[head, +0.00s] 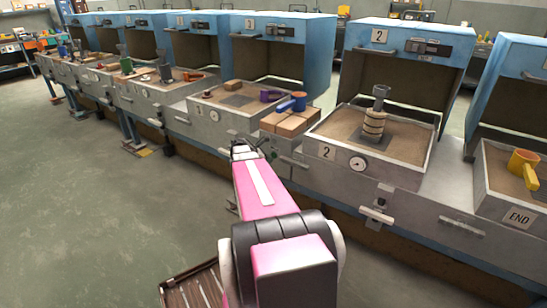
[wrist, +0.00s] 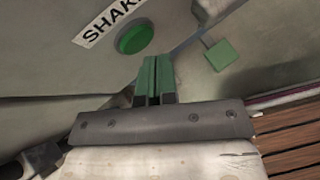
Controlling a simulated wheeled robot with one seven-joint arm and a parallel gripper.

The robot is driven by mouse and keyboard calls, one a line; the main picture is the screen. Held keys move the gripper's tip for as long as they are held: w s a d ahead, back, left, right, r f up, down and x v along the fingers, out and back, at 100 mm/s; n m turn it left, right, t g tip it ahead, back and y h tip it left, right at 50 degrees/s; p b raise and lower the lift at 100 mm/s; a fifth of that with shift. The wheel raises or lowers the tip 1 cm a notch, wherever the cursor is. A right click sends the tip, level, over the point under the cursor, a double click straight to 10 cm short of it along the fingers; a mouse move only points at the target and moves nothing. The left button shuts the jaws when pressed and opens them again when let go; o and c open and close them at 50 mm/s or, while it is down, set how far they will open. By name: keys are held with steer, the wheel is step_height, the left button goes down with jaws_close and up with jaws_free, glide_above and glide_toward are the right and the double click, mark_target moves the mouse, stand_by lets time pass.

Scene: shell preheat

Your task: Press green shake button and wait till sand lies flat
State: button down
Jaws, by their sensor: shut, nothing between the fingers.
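The round green button (wrist: 134,38) is on a grey panel in the wrist view, beside a label (wrist: 108,20) reading "SHAK", cut off by the frame edge. My gripper (wrist: 152,62) has its green fingers shut together and empty. Its tips lie just below and right of the button in the picture, with a small gap showing; depth is hard to judge. In the head view my gripper (head: 266,150) is low at the front of the bench, partly hidden by my pink arm. Sand (head: 330,122) lies in station 2's tray around a ringed post; sand (head: 214,94) also lies in station 3's tray.
A green square piece (wrist: 220,54) is right of the button. Wooden blocks (head: 286,121) with a blue-handled orange tool stand between the two trays. A gauge (head: 358,163) and a handle (head: 378,212) are on station 2's front. Open floor (head: 100,220) lies left.

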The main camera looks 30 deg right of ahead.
steer(key=shift+w+d, duration=0.1)
steer(key=shift+d, duration=0.1)
steer(key=shift+w+d, duration=0.15)
steer(key=shift+d, duration=0.25)
stand_by(0.8)
steer(key=shift+a, duration=0.1)
steer(key=shift+s+a, duration=0.35)
steer(key=shift+a, duration=0.35)
steer(key=shift+a, duration=0.1)
steer(key=a, duration=0.1)
steer(key=s+a, duration=0.1)
steer(key=a, duration=0.1)
steer(key=s+a, duration=0.1)
steer(key=shift+a, duration=0.2)
stand_by(0.3)
stand_by(0.7)
